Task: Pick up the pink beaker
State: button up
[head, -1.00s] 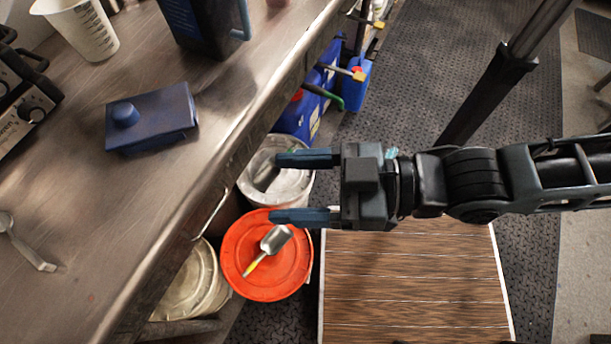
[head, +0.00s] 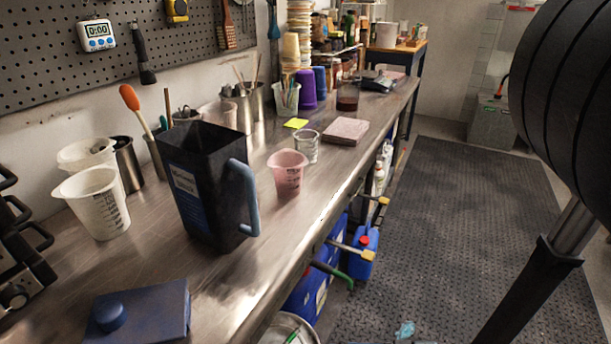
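The pink beaker (head: 289,174) stands upright on the steel bench, near its front edge, in the middle of the head view. It is a translucent pink cup with dark markings on its side. Its mouth looks open. My gripper is outside the head view now. Only dark parts of my own body show at the right edge.
A tall dark pitcher (head: 207,186) with a blue handle stands left of the beaker. A clear glass beaker (head: 306,147) and a pinkish block (head: 345,131) are just behind it. A white beaker (head: 94,203) and blue box (head: 140,314) are nearer.

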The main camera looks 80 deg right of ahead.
aim_at(288, 164)
jog(key=k+l+z, duration=0.1)
jog(key=z, duration=0.25)
jog(key=l+z, duration=0.1)
jog(key=z, duration=0.25)
jog(key=k+l+z, duration=0.1)
jog(key=z, duration=0.2)
